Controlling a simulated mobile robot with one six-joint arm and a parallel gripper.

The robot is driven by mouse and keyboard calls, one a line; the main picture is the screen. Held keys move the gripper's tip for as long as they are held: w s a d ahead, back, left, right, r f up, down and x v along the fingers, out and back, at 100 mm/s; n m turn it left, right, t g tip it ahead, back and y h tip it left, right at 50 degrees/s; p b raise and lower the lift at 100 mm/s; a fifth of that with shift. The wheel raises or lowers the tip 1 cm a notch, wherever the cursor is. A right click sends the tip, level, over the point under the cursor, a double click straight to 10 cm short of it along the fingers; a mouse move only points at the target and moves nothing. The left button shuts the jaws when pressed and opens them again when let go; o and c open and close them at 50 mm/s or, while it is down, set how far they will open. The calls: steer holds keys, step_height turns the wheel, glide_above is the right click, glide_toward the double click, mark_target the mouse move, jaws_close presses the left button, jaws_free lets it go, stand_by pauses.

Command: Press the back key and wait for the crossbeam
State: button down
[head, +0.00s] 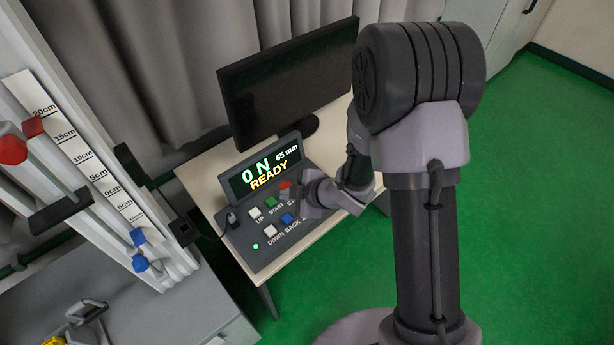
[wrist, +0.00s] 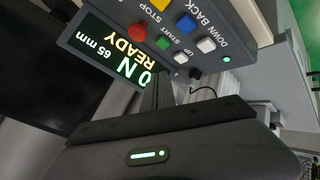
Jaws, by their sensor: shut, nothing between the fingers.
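The blue BACK key (head: 287,219) is on the sloped control panel (head: 262,247), in the front row beside the white DOWN key (head: 270,231). The blue key also shows in the wrist view (wrist: 186,24). The display (head: 265,168) reads 0 N, 65 mm and READY. My gripper (head: 306,203) is shut and empty, close to the panel's right side near the blue key. Contact with a key cannot be made out. In the wrist view its fingers (wrist: 160,88) point toward the panel. A dark crossbar (head: 62,212), likely the crossbeam, spans the tower at left.
A black monitor (head: 290,85) stands behind the panel on the pale table (head: 205,172). The tower carries a centimetre scale (head: 75,145), red and blue knobs. The green START (head: 271,202) and red STOP (head: 286,186) keys are close by. Green floor is open at right.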

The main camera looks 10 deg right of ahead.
mark_target(290, 220)
step_height(290, 220, down, 9)
steer(key=b, duration=0.7)
steer(key=shift+a, duration=0.1)
stand_by(2.0)
steer(key=shift+f+b, duration=0.4)
steer(key=shift+b, duration=0.15)
